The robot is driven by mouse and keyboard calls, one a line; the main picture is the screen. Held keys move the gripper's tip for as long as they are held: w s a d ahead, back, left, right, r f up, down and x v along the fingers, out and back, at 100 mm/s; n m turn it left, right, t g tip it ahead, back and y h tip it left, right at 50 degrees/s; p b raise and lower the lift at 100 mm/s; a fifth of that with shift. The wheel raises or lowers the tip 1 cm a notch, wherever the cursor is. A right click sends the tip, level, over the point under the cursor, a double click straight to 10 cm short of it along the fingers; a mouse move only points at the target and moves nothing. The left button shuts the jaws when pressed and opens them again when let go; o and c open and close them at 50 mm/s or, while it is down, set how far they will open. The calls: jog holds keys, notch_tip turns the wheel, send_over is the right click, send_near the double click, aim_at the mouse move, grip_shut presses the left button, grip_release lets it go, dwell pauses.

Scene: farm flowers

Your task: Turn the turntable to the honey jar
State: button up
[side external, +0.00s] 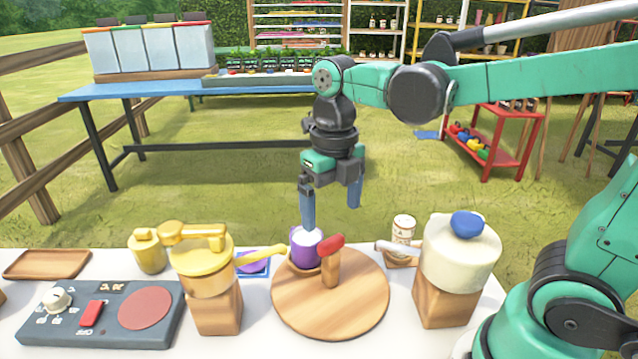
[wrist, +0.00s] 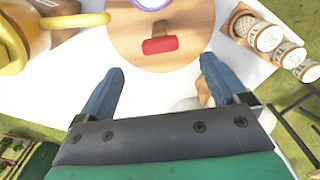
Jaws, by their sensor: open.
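The turntable (side external: 350,307) is a round wooden disc on the white table, with an upright red-topped handle (side external: 331,250). A purple cup (side external: 306,252) with a white inside stands at its back-left part. I cannot tell for certain which container is the honey jar.
A cream vessel (side external: 460,252) with a blue knob stands right of the turntable. A small labelled jar (side external: 403,229) stands behind. A yellow jar (side external: 147,251), a wooden tray (side external: 46,264) and a control panel (side external: 60,318) are at left. Free room right of the turntable is narrow.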

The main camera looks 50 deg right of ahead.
jog(key=shift+d, duration=0.1)
jog(key=c, duration=0.4)
jog(key=w+d+m, duration=0.1)
jog(key=d+m, duration=0.1)
jog(key=m, duration=0.1)
jog(key=w+d+f+m+y, duration=0.1)
jog(key=d+m, duration=0.1)
jog(key=m, duration=0.1)
jog(key=w+d+m+y, duration=0.1)
jog(key=d+m, duration=0.1)
jog(key=m, duration=0.1)
jog(key=shift+w+d+f, duration=0.2)
jog(key=shift+d+f, duration=0.05)
jog(key=shift+f, duration=0.05)
grip_shut()
jog(key=w+d+f+m+y, duration=0.1)
jog(key=d+f+m+y, duration=0.1)
jog(key=d+m, duration=0.65)
jog(key=shift+m+t, duration=0.25)
jog(key=shift+t, duration=0.05)
jog(key=x, duration=0.7)
jog(key=a+x, duration=0.1)
jog(key=x, duration=0.3)
jog(key=shift+w+r, duration=0.1)
jog(key=shift+r, duration=0.1)
jog(key=a, duration=0.2)
jog(key=shift+w+a+r, duration=0.2)
jog(key=shift+a, duration=0.6)
